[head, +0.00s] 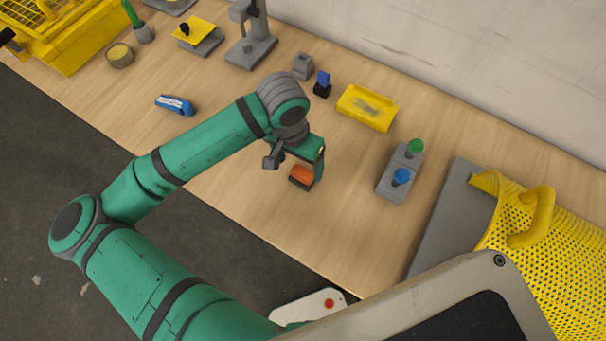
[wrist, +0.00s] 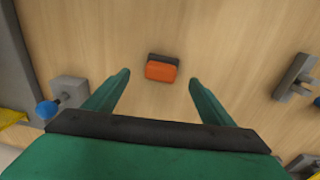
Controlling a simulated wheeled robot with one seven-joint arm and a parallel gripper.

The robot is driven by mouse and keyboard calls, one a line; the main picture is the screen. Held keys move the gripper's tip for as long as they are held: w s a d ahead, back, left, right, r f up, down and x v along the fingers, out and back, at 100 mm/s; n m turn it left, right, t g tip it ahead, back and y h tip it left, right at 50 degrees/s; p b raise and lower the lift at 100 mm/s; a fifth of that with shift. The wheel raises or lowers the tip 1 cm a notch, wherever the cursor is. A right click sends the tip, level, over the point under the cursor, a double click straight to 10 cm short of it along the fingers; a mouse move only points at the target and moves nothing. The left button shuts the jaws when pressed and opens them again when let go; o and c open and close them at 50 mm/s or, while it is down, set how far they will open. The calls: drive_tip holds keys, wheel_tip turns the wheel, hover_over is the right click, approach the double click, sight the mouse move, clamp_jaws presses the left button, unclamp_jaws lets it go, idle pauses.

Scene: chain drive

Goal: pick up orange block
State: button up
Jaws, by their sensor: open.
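The orange block (head: 302,174) sits on the wooden table in front of my gripper in the head view, with a dark part against it. In the wrist view the orange block (wrist: 161,72) lies between and slightly beyond the lines of my two green fingers, with a black strip along its upper side. My gripper (head: 297,162) is open above the block, and its fingers (wrist: 159,78) stand apart on either side with nothing held. Whether the fingertips are level with the block cannot be told.
A grey plate (head: 387,184) with green and blue knobs stands right of the block. A yellow tray (head: 367,108) and a small blue-topped black piece (head: 322,85) lie behind. A yellow mesh guard (head: 560,250) is at right. The table around the block is clear.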

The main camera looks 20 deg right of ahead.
sight(302, 172)
drive_tip(key=shift+d+r+y, duration=0.4)
drive_tip(key=shift+d+r, duration=0.05)
drive_tip(key=shift+r, duration=0.2)
drive_tip(key=shift+w+f, duration=0.2)
drive_tip(key=shift+f, duration=5.1)
drive_tip(key=shift+w, duration=0.1)
drive_tip(key=c, duration=1.3)
drive_tip(key=shift+o, duration=0.2)
drive_tip(key=shift+d+m, duration=0.1)
drive_tip(key=shift+m, duration=0.2)
